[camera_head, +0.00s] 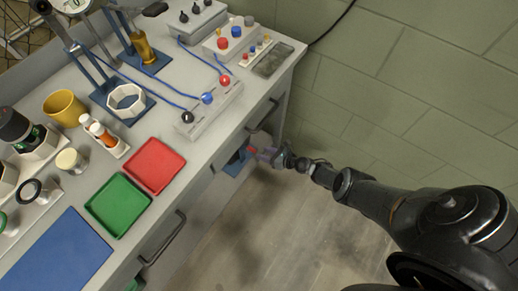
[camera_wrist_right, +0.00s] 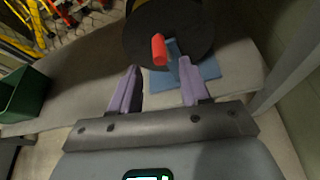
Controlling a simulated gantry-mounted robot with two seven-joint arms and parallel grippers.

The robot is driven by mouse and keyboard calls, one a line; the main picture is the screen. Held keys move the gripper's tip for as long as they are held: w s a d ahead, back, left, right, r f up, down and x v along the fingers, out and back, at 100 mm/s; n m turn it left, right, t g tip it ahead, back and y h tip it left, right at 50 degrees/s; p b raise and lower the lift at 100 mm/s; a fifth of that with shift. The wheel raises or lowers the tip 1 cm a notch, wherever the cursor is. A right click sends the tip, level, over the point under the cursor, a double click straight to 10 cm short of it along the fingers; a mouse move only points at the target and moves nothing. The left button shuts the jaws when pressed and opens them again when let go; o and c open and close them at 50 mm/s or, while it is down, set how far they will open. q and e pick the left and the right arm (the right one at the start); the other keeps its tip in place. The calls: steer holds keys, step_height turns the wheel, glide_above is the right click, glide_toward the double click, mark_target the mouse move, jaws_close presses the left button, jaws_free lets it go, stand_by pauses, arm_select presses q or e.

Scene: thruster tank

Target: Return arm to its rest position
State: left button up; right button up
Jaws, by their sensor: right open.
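My right arm comes in from the right in the head view, and its gripper (camera_head: 262,154) is at the front of the bench, below the top edge. In the right wrist view the two purple fingers (camera_wrist_right: 159,72) are spread apart with nothing between them. Just beyond the fingertips is a dark round object (camera_wrist_right: 190,30) with a red handle (camera_wrist_right: 159,49). It is at a blue pad (camera_wrist_right: 208,69) on a grey shelf. The red handle also shows in the head view (camera_head: 251,149), close to the fingertips. My left gripper does not show.
The grey bench carries a red tray (camera_head: 153,164), a green tray (camera_head: 116,205), a blue mat (camera_head: 57,262), a yellow mug (camera_head: 64,107) and a white hexagonal ring (camera_head: 126,100). Drawer handles (camera_head: 162,240) stick out from its front. Open floor (camera_head: 245,230) lies below my right arm.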

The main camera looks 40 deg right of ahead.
steer(key=shift+s+d+r, duration=0.15)
steer(key=shift+s+r, duration=0.05)
steer(key=shift+s, duration=0.3)
steer(key=shift+s, duration=0.1)
